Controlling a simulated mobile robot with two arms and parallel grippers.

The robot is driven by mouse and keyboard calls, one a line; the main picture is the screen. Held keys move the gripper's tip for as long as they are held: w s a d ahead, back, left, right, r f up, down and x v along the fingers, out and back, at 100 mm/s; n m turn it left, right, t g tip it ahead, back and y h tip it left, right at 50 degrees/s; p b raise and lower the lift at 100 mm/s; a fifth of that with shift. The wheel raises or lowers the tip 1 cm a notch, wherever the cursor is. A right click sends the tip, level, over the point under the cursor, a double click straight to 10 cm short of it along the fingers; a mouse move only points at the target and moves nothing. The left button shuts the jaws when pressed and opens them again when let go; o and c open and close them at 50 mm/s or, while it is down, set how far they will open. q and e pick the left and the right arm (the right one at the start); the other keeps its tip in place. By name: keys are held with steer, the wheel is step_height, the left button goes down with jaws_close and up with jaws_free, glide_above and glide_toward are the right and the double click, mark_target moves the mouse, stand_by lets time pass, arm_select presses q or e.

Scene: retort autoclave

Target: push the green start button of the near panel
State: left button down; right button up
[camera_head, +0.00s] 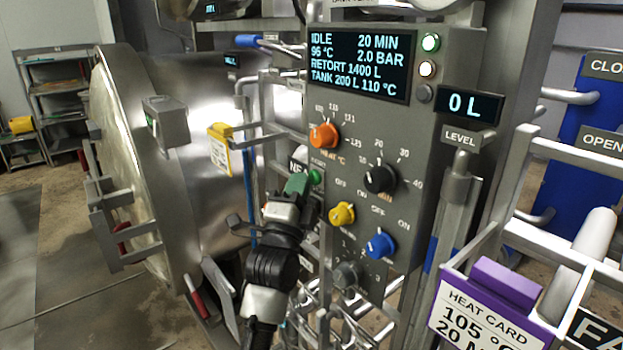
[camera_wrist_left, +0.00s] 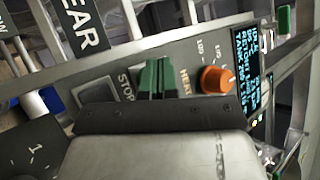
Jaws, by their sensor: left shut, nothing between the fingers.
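The near panel (camera_head: 345,200) is a grey control box with a lit display reading IDLE. Its green start button (camera_head: 316,177) shows as a small green disc left of the knobs, below the orange heat knob. My left gripper (camera_head: 299,184) is shut and empty, with green fingertips right beside the button at its left; I cannot tell whether they touch it. In the left wrist view the shut green fingers (camera_wrist_left: 156,78) point at the panel face between the STOP label and the orange knob (camera_wrist_left: 216,80). The button is hidden there. My right gripper is not in view.
Orange, black, yellow (camera_head: 342,214) and blue (camera_head: 380,246) knobs stick out of the panel near my gripper. A large steel retort (camera_head: 200,130) with a round door stands at left. Metal rails run beside the panel. A purple heat card holder (camera_head: 507,279) is at lower right.

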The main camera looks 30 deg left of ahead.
arm_select(q)
steer(key=shift+w+d, duration=0.2)
steer(key=shift+w, duration=0.2)
stand_by(0.3)
steer(key=shift+s, duration=0.15)
steer(key=shift+s+a+p, duration=0.3)
steer(key=shift+s+a, duration=0.05)
steer(key=shift+s, duration=0.5)
steer(key=s, duration=0.1)
steer(key=s+a, duration=0.1)
steer(key=s, duration=0.1)
steer(key=s+a, duration=0.1)
steer(key=shift+s+p, duration=0.3)
steer(key=shift+p, duration=0.1)
steer(key=shift+f, duration=0.1)
stand_by(0.5)
